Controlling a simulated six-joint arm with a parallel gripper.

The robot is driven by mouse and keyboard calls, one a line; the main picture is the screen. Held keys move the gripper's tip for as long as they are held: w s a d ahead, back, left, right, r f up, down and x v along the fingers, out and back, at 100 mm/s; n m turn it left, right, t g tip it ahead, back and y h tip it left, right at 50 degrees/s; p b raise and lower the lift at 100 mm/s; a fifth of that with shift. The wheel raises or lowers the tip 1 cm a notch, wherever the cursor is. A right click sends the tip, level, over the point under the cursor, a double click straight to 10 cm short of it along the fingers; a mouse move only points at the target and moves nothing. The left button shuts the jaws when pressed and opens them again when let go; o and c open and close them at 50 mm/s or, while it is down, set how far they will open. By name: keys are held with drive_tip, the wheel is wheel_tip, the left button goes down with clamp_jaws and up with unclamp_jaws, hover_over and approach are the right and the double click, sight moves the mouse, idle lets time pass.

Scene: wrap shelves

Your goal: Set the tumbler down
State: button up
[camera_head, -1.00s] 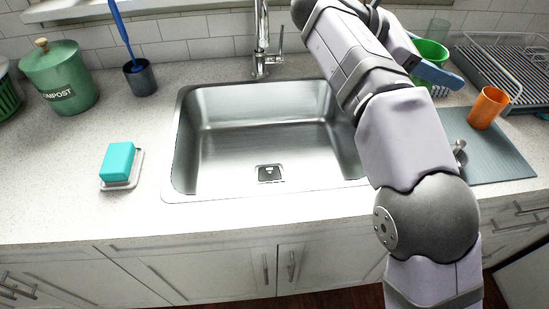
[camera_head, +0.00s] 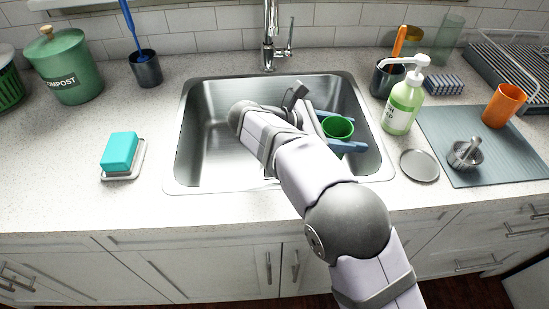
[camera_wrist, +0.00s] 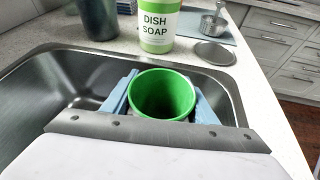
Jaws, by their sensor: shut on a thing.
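The green tumbler (camera_head: 338,127) is held upright over the right part of the steel sink (camera_head: 215,150). My gripper (camera_head: 345,134) is shut on it, with one blue finger on each side. In the wrist view the green tumbler (camera_wrist: 162,92) shows its open rim and empty inside, between the fingers of my gripper (camera_wrist: 162,98). The tumbler's base is hidden, so I cannot tell whether it touches the sink floor. An orange tumbler (camera_head: 504,105) stands on the grey mat (camera_head: 500,160) at the right.
A dish soap bottle (camera_head: 403,100) stands right of the sink, beside a dark utensil cup (camera_head: 386,80) and a round metal lid (camera_head: 419,165). A wire rack (camera_head: 500,65) is at back right. The faucet (camera_head: 270,35) rises behind the sink. The counter left of the sink holds a teal sponge (camera_head: 119,152).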

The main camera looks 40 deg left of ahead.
drive_tip(key=shift+f, duration=5.15)
drive_tip(key=shift+f, duration=0.25)
drive_tip(key=o, duration=1.1)
drive_tip(key=shift+c, duration=0.2)
drive_tip(key=shift+r, duration=0.1)
drive_tip(key=shift+r, duration=0.2)
drive_tip(key=v, duration=1.2)
drive_tip(key=shift+b, duration=0.4)
